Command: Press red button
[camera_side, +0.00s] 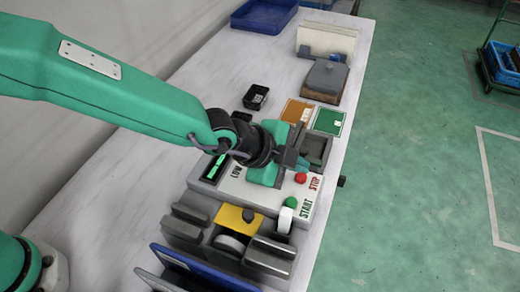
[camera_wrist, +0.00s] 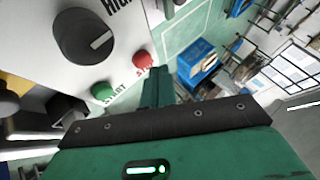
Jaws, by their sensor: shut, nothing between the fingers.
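The red button (camera_side: 300,178) stands on the white control panel (camera_side: 262,187), beside the word STOP. In the wrist view the red button (camera_wrist: 142,59) lies just left of the tip of my gripper (camera_wrist: 158,76). In the side view my gripper (camera_side: 301,162) is over the panel's far part, just above the red button in the picture. My gripper is shut and empty. I cannot tell how large the gap to the button is, or whether they touch.
A green START button (camera_side: 291,202) sits close to the red one. The wrist view shows a large dark knob (camera_wrist: 85,36) on the panel. A yellow block (camera_side: 238,218) and grey blocks stand in front. A brown-based grey box (camera_side: 325,80) stands farther back.

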